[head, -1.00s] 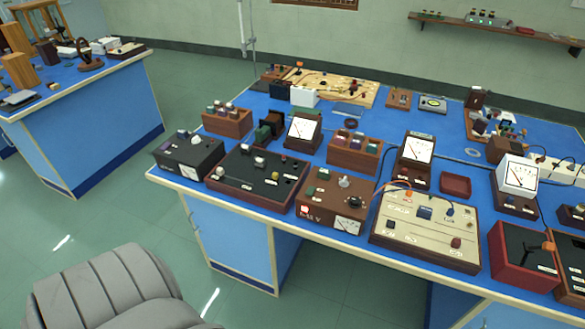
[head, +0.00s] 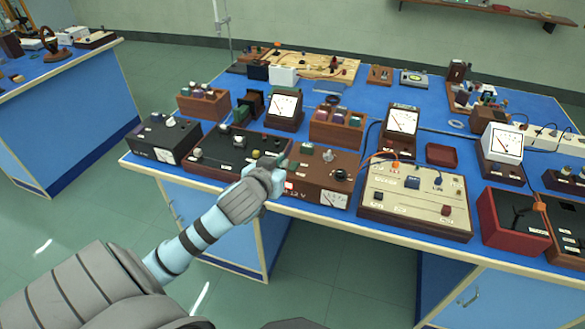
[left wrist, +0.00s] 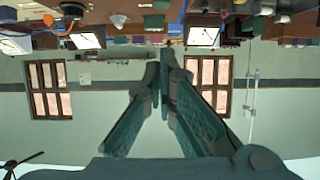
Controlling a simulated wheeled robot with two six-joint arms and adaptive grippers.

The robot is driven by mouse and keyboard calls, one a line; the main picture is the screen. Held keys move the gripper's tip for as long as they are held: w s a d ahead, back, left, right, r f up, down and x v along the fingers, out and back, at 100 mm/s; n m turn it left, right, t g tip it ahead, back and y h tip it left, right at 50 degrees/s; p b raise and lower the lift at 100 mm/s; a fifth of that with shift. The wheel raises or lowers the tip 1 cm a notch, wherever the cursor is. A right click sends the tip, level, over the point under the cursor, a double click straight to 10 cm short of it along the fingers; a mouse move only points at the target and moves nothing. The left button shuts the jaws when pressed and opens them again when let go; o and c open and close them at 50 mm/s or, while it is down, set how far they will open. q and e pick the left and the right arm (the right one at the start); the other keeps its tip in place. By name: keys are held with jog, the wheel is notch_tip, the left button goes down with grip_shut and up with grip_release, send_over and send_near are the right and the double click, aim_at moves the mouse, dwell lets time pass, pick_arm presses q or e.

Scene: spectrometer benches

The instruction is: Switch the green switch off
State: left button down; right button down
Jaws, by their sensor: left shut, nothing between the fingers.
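The brown power box (head: 325,168) with a dial and a "12 V" front stands at the front edge of the middle bench. A small green part that looks like the green switch (head: 306,149) sits on its top, at the back left; its on or off position is too small to tell. My left gripper (head: 290,166) is at the box's front left corner, just in front of this part. Whether it touches the box I cannot tell. In the upside-down left wrist view, its fingers (left wrist: 164,60) are shut and empty. My right gripper is out of view.
A dark box with knobs (head: 235,148) stands left of the power box, partly behind my arm. A cream panel (head: 415,200) with orange wires stands close on its right. Meters and wooden block racks (head: 337,128) stand behind. Free blue bench top is narrow here.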

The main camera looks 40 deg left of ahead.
pick_arm(q)
jog(key=shift+s+d+r, duration=0.1)
jog(key=shift+d+r, duration=0.1)
jog(key=shift+r, duration=0.5)
jog(key=shift+f, duration=0.1)
jog(key=b, duration=0.2)
send_over(294, 166)
jog(key=s+d, duration=0.1)
jog(key=s, duration=0.1)
notch_tip(294, 166, down, 4)
jog(key=shift+d+r, duration=0.1)
jog(key=shift+r, duration=0.05)
notch_tip(294, 166, down, 3)
jog(key=shift+w+r, duration=0.15)
jog(key=shift+s+f, duration=0.25)
jog(key=shift+f, duration=0.4)
